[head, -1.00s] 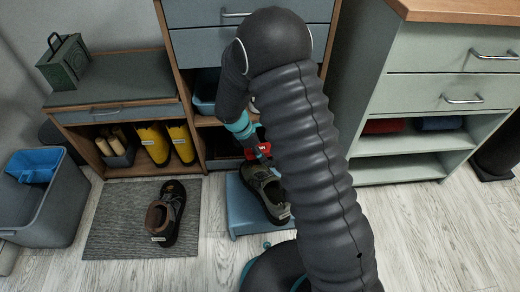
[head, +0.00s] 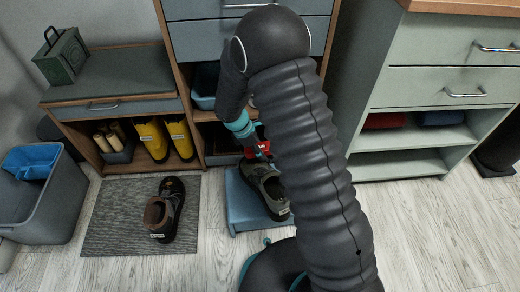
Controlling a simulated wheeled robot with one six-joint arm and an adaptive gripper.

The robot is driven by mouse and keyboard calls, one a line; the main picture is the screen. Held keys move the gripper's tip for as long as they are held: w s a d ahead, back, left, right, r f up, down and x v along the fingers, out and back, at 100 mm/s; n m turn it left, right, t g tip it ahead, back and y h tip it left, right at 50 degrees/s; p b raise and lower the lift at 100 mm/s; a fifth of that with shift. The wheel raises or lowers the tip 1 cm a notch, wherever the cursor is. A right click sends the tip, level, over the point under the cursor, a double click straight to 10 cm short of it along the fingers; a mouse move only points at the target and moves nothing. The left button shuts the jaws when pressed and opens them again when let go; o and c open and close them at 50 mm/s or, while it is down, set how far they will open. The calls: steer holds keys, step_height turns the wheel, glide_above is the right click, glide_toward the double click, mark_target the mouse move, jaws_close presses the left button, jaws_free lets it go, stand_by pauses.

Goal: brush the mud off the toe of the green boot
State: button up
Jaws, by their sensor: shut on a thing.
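A dark olive-green boot (head: 274,203) with a pale tag stands on a low blue step (head: 244,212). Its toe end and one side are partly behind my arm. My gripper (head: 262,152) is at the boot's upper end in the picture, pointing down close to it. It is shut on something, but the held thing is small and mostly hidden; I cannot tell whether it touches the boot. A red part (head: 263,134) shows beside the gripper. I cannot make out mud on the boot.
A brown and black boot (head: 166,213) stands on a grey mat (head: 112,215) at left. Yellow boots (head: 152,141) sit in the bench cubby. A grey bin (head: 45,212) stands far left. Drawer cabinets stand behind and right. The floor at right is clear.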

steer(key=shift+f+b, duration=0.5)
steer(key=shift+f, duration=0.4)
steer(key=shift+s, duration=0.1)
